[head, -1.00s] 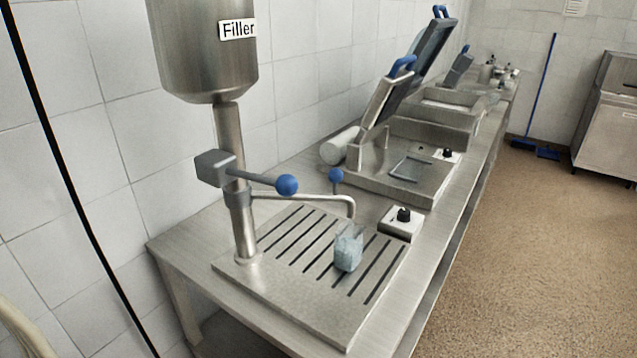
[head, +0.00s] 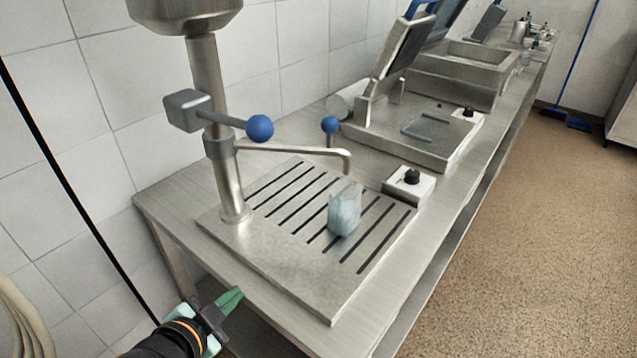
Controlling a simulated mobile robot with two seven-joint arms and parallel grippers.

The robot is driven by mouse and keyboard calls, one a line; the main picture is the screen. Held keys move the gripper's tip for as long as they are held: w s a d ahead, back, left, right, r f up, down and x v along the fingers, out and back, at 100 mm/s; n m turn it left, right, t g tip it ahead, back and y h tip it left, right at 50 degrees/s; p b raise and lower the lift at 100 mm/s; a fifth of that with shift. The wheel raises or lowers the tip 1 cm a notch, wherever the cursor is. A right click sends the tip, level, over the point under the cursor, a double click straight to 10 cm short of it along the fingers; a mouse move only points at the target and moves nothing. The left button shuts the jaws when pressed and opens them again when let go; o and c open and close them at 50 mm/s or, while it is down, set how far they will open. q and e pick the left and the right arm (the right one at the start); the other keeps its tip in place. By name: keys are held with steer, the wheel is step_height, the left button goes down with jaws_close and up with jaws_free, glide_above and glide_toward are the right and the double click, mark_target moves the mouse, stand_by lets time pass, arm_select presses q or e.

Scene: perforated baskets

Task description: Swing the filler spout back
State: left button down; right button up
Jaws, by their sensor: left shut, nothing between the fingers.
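The filler spout (head: 290,150) is a thin metal tube that runs right from a collar on the filler's upright pipe (head: 228,180) and bends down at its end. A blue knob (head: 330,125) stands on a short stem near the spout's far end. A lever with a larger blue ball (head: 260,128) sits above the spout. A pale blue, bag-like item (head: 344,212) stands on the slotted tray (head: 270,254) below the spout's end. My left gripper (head: 233,297), with green fingers, is shut and empty in front of the bench's near edge. My right gripper is not in view.
A white box with a black dial (head: 410,183) sits right of the tray. Further back stand a sealing machine (head: 410,142) with a raised lid and more equipment. The tiled wall is close at left. The floor at right is open.

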arm_select(q)
steer(key=w+d+r+m+t+h, duration=0.1)
steer(key=d+r+m+h, duration=0.3)
steer(key=r+m, duration=0.4)
steer(key=w+d+r+m+t+h, duration=0.2)
steer(key=d+r+m+h, duration=0.2)
steer(key=r+m, duration=0.5)
step_height(320, 180, up, 2)
steer(key=shift+w+r+t+h, duration=0.2)
steer(key=shift+w+t+h, duration=0.15)
steer(key=shift+h, duration=0.65)
steer(key=shift+d, duration=0.15)
steer(key=w+a+p+x, duration=0.1)
steer(key=a+p+x, duration=0.1)
steer(key=x, duration=1)
steer(key=shift+w+d+r, duration=0.2)
steer(key=shift+w, duration=0.5)
steer(key=shift+w, duration=0.1)
